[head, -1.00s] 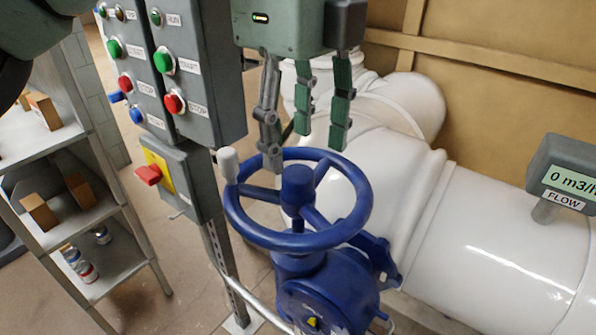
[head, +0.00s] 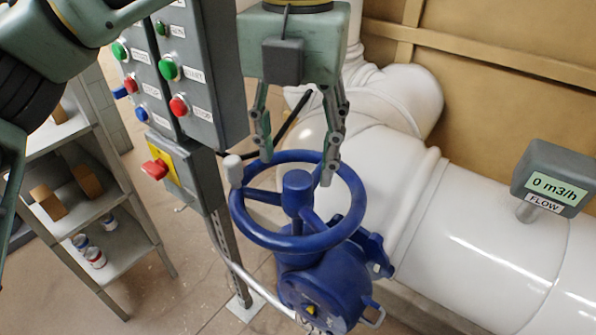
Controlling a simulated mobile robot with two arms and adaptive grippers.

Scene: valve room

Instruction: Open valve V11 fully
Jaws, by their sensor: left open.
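The blue valve handwheel (head: 352,222) sits on a blue valve body (head: 325,283), with a hub in its middle and a white knob (head: 232,168) upright on its left rim. A small yellow mark (head: 311,310) shows on the body. No V11 label is readable. My left gripper (head: 297,168) points down over the far part of the wheel, open, with its two fingers apart and nothing between them. One fingertip overlaps the far rim in the picture; I cannot tell whether it touches. My right gripper is not in view.
A flow meter (head: 550,178) on the white pipe (head: 490,235) reads 0 m3/h. A grey button panel (head: 200,80) and a red-yellow switch box (head: 185,175) stand close left of the wheel. A shelf (head: 125,262) with small boxes and cans is farther left.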

